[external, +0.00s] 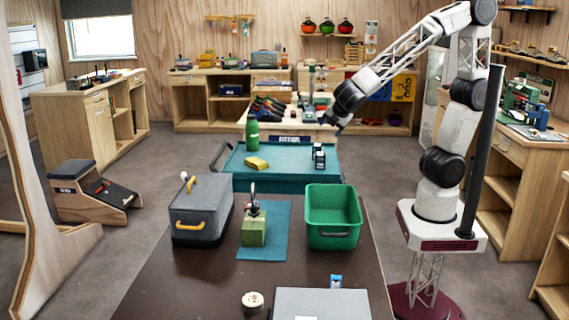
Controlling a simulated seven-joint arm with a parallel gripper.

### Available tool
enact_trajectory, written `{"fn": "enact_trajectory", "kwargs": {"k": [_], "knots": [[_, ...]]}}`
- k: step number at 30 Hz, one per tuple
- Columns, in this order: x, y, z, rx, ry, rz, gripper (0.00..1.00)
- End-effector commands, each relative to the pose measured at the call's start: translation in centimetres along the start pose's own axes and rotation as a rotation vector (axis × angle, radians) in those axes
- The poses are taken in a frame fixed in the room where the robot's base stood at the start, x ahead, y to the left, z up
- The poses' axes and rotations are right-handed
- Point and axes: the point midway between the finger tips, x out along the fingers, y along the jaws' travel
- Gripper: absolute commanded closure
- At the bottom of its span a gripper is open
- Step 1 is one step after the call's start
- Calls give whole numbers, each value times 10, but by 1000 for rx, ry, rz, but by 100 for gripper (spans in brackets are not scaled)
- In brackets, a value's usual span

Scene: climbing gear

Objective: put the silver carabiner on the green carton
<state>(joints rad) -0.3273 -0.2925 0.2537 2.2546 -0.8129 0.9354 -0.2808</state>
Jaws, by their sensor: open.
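The green carton (254,230) is a small olive-green box standing on a teal mat on the dark table. A small upright thing (252,200) with silver and dark parts is on top of it. It may be the silver carabiner, but it is too small to tell. I cannot make out a silver carabiner for certain anywhere else. My gripper (339,128) is open at the end of the raised arm, above the far teal surface and well behind and right of the carton. It appears empty and apart from everything, though its fingers are small and dark.
A grey case (202,210) with a yellow handle stands left of the carton. A green open bin (333,240) stands to its right. A flat grey thing (320,305), a round tin (252,301) and a small blue item (336,281) are near the front. A green bottle (252,132) stands farther back.

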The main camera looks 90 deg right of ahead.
Motion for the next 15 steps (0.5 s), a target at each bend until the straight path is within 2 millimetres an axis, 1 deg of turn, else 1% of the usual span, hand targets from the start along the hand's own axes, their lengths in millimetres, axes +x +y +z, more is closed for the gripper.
{"fn": "enact_trajectory", "kwargs": {"k": [1, 6, 12, 15], "knots": [[-2, -5, 18, 73, 7, -31, 31], [-11, -30, 66, 325, 38, -151, 31], [-25, -63, 111, 617, 81, -285, 31], [-32, -80, 129, 762, 104, -352, 31]]}}
